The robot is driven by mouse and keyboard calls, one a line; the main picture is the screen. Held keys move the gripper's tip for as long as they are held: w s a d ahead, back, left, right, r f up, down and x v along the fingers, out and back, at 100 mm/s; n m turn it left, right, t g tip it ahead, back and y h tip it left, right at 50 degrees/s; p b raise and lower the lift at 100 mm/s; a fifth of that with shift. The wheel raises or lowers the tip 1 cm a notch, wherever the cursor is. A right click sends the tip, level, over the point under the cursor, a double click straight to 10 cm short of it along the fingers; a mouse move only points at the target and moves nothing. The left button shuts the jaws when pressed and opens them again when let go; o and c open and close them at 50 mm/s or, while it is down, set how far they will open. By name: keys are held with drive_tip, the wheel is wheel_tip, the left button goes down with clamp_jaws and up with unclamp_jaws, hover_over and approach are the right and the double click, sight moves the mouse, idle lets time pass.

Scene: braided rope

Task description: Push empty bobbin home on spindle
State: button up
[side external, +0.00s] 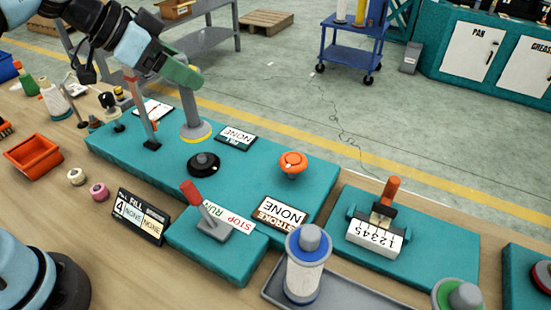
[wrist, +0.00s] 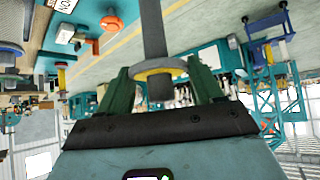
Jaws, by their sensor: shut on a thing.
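An empty grey bobbin (side external: 189,108) with a yellow-edged lower flange stands roughly upright over the teal machine deck (side external: 255,190). My gripper (side external: 183,78), with green fingers, is at its upper end. In the wrist view my gripper (wrist: 160,78) has one finger on each side of the bobbin (wrist: 154,35), shut on it near a yellow-edged flange. The grey barrel runs out of that view at the top. The spindle is hidden by the bobbin. I cannot tell whether the lower flange touches the deck or sits a little above it.
A thin upright post (side external: 143,112) stands close left of the bobbin. A black knob (side external: 203,163), an orange knob (side external: 293,162) and a red lever (side external: 197,200) rise nearby. A white-wound bobbin (side external: 304,275) stands on a grey tray at the front.

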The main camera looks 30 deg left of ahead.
sight(189, 105)
drive_tip(key=shift+f, duration=3.65)
idle(2.4)
drive_tip(key=o, duration=1.5)
drive_tip(key=shift+v, duration=3.1)
